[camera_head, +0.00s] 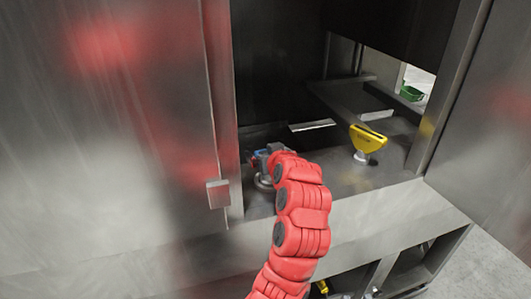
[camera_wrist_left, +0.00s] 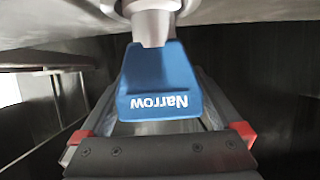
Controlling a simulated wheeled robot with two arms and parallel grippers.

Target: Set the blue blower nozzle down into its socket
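The blue nozzle (camera_wrist_left: 160,82) carries the upside-down word "Narrow" and lies between my left gripper's fingers (camera_wrist_left: 157,72) in the left wrist view. In the head view a little of its blue (camera_head: 262,155) shows beside my red left arm. I cannot tell whether the finger pads press on it. How deep the stem sits is unclear. In the head view the socket ring (camera_head: 263,183) is just below my left gripper (camera_head: 268,158). My right gripper is not seen.
A yellow nozzle (camera_head: 367,139) stands on a pale mount on the same metal ledge (camera_head: 385,172), to the right. A metal panel edge (camera_head: 222,120) is close on the left. A green container (camera_head: 411,93) shows through the far opening.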

